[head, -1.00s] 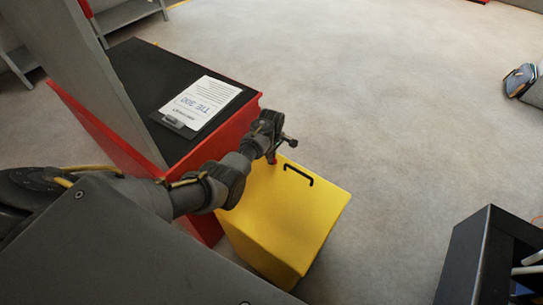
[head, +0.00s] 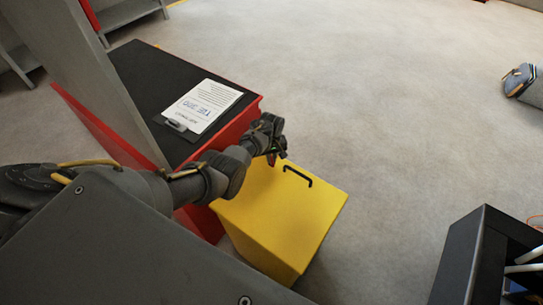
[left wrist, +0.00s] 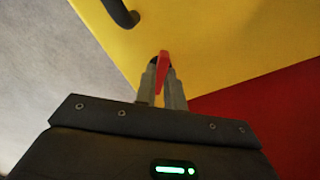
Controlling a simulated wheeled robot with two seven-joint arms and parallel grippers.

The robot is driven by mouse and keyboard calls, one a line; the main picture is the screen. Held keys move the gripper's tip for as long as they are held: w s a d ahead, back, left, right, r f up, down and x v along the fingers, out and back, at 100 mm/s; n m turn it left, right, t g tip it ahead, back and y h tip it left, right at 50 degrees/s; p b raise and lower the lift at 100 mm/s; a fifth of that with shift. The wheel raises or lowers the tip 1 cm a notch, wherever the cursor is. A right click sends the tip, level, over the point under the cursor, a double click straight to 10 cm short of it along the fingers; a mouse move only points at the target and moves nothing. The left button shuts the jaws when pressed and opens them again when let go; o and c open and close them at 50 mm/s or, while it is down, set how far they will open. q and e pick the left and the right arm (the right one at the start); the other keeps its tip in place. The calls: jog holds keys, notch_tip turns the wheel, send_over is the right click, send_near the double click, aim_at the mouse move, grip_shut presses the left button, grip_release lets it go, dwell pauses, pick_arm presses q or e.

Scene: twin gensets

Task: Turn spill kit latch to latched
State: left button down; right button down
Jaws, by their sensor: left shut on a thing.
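The spill kit is a yellow box (head: 285,228) standing beside the red cabinet in the head view, with a black handle (head: 298,176) on its top. My left gripper (head: 279,149) is at the box's far left corner. In the left wrist view my left gripper (left wrist: 164,75) is shut on a small red latch (left wrist: 163,62) at the yellow box (left wrist: 225,40). The latch stands up between the fingertips. Its base is partly hidden by the fingers, and the black handle (left wrist: 123,12) shows at the top left. My right gripper is not in view.
A red cabinet (head: 235,128) with a black top stands left of the box, with a clipboard and paper (head: 203,104) on it. A dark open case (head: 472,250) is at the lower right. A blue-grey bundle (head: 520,80) lies at the far right. Floor between is clear.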

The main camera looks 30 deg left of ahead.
pick_arm(q)
jog(key=m, duration=0.5)
jog(key=shift+m+p, duration=0.3)
jog(key=shift+p, duration=0.1)
jog(key=shift+m, duration=2.3)
jog(key=c, duration=1.5)
grip_release()
